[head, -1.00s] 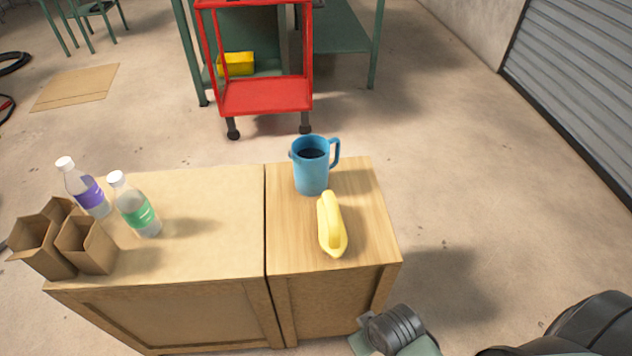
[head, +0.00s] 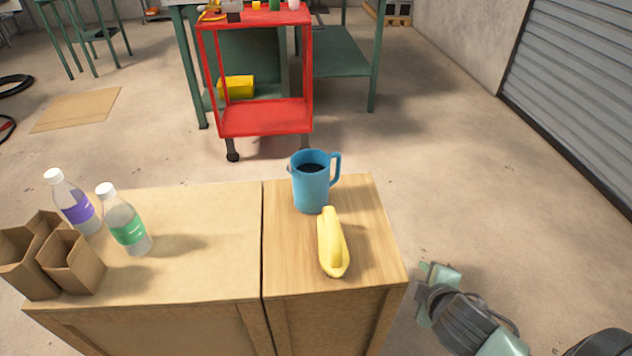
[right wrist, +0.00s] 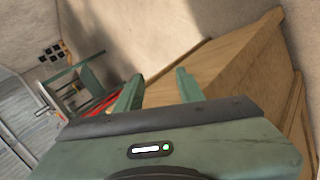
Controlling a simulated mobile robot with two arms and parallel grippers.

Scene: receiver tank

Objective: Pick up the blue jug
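The blue jug (head: 311,187) stands upright on the right-hand wooden cabinet top, near its far edge, with its handle to the right and a dark inside. My right gripper (head: 440,274) is to the right of the cabinet, apart from the jug and lower in the head view. In the right wrist view my right gripper (right wrist: 158,88) has its two fingers spread with nothing between them. The jug does not show in the right wrist view. My left gripper is not in view.
Two bottles (head: 126,222) and open paper bags (head: 68,262) stand on the left cabinet (head: 215,215). A red cart (head: 262,118) stands beyond. The floor right of the cabinet is clear.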

